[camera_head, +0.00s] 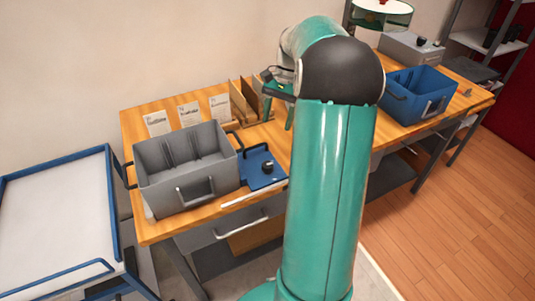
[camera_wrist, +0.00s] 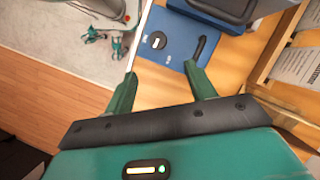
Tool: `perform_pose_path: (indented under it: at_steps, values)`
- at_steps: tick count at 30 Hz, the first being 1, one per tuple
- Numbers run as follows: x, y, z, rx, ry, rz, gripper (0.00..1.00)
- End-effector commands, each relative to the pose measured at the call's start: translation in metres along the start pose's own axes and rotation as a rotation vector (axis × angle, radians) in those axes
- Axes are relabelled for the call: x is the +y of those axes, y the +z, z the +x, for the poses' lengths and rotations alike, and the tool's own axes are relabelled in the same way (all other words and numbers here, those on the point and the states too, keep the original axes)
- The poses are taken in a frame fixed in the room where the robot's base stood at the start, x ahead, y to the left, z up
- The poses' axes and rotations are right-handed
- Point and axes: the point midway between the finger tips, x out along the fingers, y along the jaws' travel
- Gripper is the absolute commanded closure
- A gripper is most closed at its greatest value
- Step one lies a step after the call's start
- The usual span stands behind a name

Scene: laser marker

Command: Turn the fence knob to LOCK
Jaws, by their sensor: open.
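The black fence knob (camera_head: 267,166) sits on a blue plate (camera_head: 254,181) beside the grey bin on the wooden bench. In the wrist view the knob (camera_wrist: 157,40) shows a white mark on top, and I cannot read any LOCK label. A black curved handle (camera_wrist: 201,47) is on the same blue plate (camera_wrist: 181,29). My gripper (camera_wrist: 160,72) is open and empty, its two green fingers spread. The knob lies beyond the fingertips, between their lines, apart from them. In the head view my gripper (camera_head: 280,110) hangs above the bench, behind and right of the knob.
A grey bin (camera_head: 188,190) stands left of the plate. A pale strip (camera_head: 240,197) runs along the plate's front side. Wooden dividers (camera_head: 245,98) and several label cards (camera_head: 189,114) stand behind. A blue crate (camera_head: 402,99) is to the right. A white-topped blue-framed cart (camera_head: 58,215) is at left.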

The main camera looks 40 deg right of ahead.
Motion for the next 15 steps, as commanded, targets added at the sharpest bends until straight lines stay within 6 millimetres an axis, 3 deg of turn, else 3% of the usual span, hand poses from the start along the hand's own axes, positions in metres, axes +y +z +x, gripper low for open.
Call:
perform_pose_path:
  at_steps: [7, 15]
  values:
    - [0.005, 0.006, 0.019, -0.004, -0.005, 0.021, 0.45]
    - [0.007, 0.008, 0.071, -0.005, -0.004, 0.020, 0.45]
